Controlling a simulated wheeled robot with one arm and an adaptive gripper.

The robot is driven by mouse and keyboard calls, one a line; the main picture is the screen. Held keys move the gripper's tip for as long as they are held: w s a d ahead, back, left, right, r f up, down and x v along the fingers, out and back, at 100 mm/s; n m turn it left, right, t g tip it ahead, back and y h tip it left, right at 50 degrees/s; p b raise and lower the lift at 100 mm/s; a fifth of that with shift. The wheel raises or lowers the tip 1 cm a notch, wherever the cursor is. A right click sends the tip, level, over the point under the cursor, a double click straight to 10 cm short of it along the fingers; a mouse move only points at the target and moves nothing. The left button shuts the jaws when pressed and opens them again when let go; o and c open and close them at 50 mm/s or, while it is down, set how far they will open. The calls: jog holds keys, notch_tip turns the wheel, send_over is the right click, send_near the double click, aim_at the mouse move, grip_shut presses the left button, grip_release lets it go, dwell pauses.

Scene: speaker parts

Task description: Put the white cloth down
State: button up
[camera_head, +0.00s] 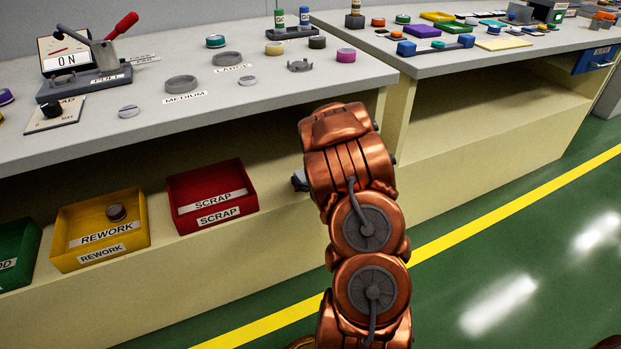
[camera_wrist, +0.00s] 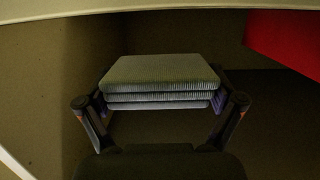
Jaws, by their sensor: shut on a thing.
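The white cloth (camera_wrist: 160,75) is folded into a flat stack of layers and looks grey-white in the dim light of the wrist view. My gripper (camera_wrist: 160,103) is shut on it, with one finger at each side edge. The cloth is level and sits under the bench top, in the shelf space. I cannot tell whether it touches the shelf. In the head view my copper arm hides the cloth and most of the gripper; only a small grey part shows left of the arm.
The red SCRAP bin (camera_head: 213,195) stands on the lower shelf left of my arm; its wall shows at the right of the wrist view (camera_wrist: 285,42). The yellow REWORK bin (camera_head: 100,228) holds a round part. The bench top (camera_head: 230,110) above carries several speaker parts. The shelf right of the red bin looks clear.

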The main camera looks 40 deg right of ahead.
jog(key=w+d, duration=0.2)
jog(key=w+d+b, duration=0.1)
jog(key=d, duration=0.1)
jog(key=w+d, duration=0.2)
jog(key=shift+w+f+b, duration=0.3)
jog(key=shift+f, duration=0.05)
jog(key=shift+f+b, duration=1)
jog(key=shift+f, duration=0.9)
jog(key=shift+r, duration=0.15)
jog(key=o, duration=0.9)
